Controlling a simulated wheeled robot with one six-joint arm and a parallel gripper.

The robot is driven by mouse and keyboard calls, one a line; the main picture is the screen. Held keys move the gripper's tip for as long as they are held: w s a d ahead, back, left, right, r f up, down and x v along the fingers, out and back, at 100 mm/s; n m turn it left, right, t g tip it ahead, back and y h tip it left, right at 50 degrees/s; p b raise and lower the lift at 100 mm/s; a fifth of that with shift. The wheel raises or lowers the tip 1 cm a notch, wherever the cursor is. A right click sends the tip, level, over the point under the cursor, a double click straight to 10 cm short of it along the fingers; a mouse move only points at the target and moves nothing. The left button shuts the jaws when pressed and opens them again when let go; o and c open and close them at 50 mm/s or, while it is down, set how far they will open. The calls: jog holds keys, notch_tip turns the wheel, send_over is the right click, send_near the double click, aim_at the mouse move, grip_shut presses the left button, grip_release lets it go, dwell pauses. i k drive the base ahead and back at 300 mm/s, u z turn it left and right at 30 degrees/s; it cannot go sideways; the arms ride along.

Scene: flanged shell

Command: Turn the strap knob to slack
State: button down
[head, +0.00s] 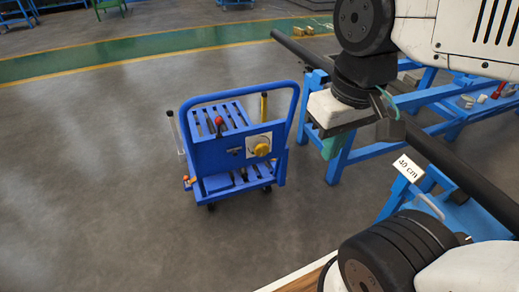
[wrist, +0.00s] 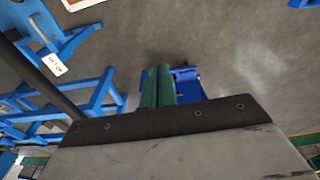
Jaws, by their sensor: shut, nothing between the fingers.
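A yellow round knob (head: 261,147) sits on a white square plate on the upright panel of a blue cart (head: 222,153); I take it for the strap knob. Its pointer setting is too small to read. My gripper (head: 330,150) hangs to the right of the cart in the head view, apart from the knob. Its two green fingers (wrist: 157,72) are pressed together in the wrist view, with nothing between them. Part of the blue cart (wrist: 189,78) shows beyond the fingers there; the knob cannot be made out in that view.
The cart also carries a red-topped lever (head: 219,122), a yellow-topped post (head: 264,104) and a blue push handle (head: 292,88). A long dark pipe (head: 450,166) lies across blue stands (head: 338,160) at the right, with a "40 cm" tag (head: 408,168). Grey floor (head: 100,180) is clear left of the cart.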

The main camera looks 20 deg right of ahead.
aim_at(261, 150)
jog(key=u, duration=0.55)
jog(key=k, duration=1.3)
jog(key=z, duration=0.3)
jog(key=i, duration=0.85)
jog(key=z, duration=0.35)
